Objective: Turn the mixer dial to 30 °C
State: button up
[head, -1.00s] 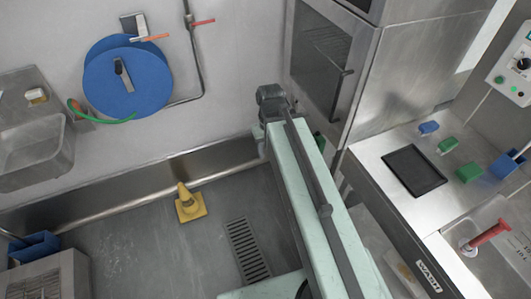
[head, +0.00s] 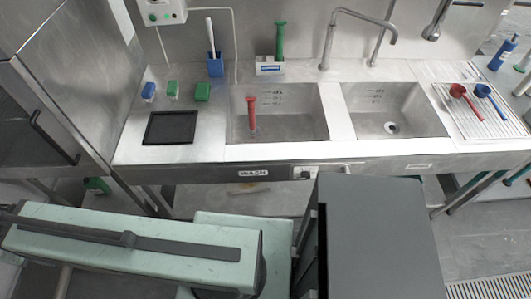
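I cannot make out a mixer dial or any temperature marks for certain. A white control box (head: 162,10) with green buttons is on the wall at the top left, cut off by the picture's top edge. A bent metal tap (head: 360,20) stands behind the two sinks. A dark-ended fitting (head: 433,30) hangs at the top right. My gripper does not show; only mint-green and grey parts of my own body fill the lower part of the picture.
The left sink (head: 300,128) holds a red-handled tool (head: 251,112); the right sink (head: 400,122) looks empty. Red (head: 457,91) and blue (head: 482,91) scoops lie on the right drainboard.

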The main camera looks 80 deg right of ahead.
aim_at(305, 175)
jog(key=z, duration=3.5)
jog(key=k, duration=1)
jog(key=z, duration=0.25)
jog(key=i, duration=1)
jog(key=z, duration=0.7)
